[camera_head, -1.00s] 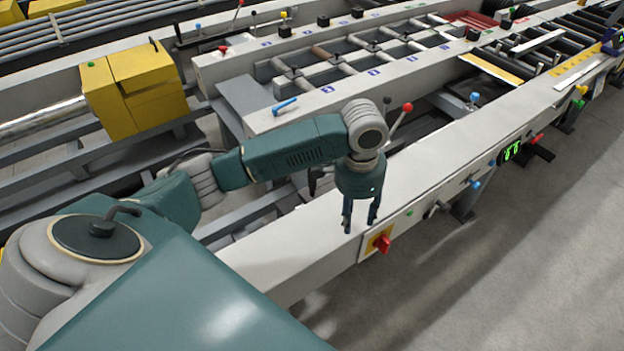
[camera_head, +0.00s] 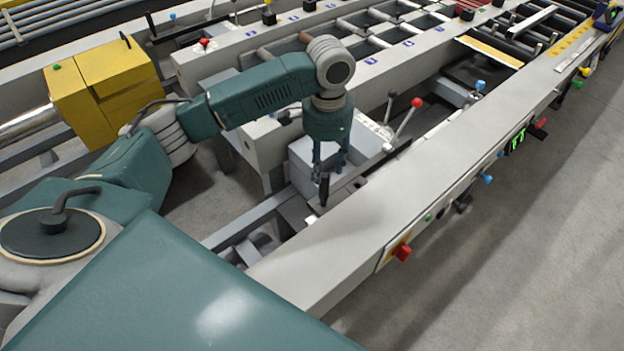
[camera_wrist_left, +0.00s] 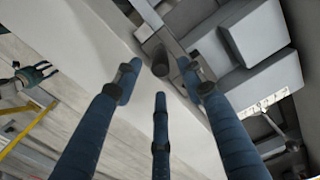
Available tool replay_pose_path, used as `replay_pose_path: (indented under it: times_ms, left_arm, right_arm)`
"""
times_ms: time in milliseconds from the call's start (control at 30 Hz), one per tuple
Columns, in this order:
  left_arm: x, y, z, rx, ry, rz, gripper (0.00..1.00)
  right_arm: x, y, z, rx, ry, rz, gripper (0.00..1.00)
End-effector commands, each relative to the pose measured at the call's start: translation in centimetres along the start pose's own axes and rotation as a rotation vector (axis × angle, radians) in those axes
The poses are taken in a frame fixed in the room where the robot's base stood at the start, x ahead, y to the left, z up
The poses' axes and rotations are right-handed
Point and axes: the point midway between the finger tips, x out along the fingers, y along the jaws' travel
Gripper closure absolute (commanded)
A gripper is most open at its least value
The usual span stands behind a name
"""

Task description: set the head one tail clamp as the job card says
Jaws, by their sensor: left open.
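My left gripper (camera_head: 330,165) is open. Its fingers point down over the gap behind the front rail. A dark upright handle (camera_head: 323,190) stands just below the fingertips; in the wrist view its round grey end (camera_wrist_left: 160,64) shows between the spread fingers (camera_wrist_left: 160,95), with no grip on it. A grey block (camera_head: 305,165) is partly hidden behind the gripper. To the right stand a lever with a red knob (camera_head: 417,102) and one with a black knob (camera_head: 391,94). I cannot tell which of these is the tail clamp. No job card is readable.
A yellow housing (camera_head: 105,85) stands at the left. The floor (camera_head: 540,260) on the right is clear.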

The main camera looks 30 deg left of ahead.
Motion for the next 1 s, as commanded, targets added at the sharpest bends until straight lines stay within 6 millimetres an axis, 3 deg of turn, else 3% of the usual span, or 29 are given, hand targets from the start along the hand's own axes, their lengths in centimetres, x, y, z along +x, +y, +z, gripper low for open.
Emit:
replay_pose_path:
  times_ms: [167, 600, 800, 1000]
  left_arm:
    - [1.4, 0.1, 0.1, 0.001, -0.004, 0.002, 0.6]
    - [9.1, 0.1, 0.1, 0.001, -0.003, 0.0, 0.6]
    - [10.6, 0.0, 0.1, 0.001, -0.001, 0.0, 0.6]
    - [10.8, 0.0, 0.0, 0.001, 0.0, -0.001, 0.6]
  right_arm:
    - [-0.2, 0.7, 0.1, -0.003, -0.002, 0.008, 0.58]
    - [-1.1, 2.2, 0.6, -0.002, -0.011, 0.025, 0.58]
    - [-1.2, 1.7, 0.5, -0.001, -0.009, 0.019, 0.58]
    - [-1.2, 0.8, 0.3, 0.001, -0.007, 0.009, 0.58]
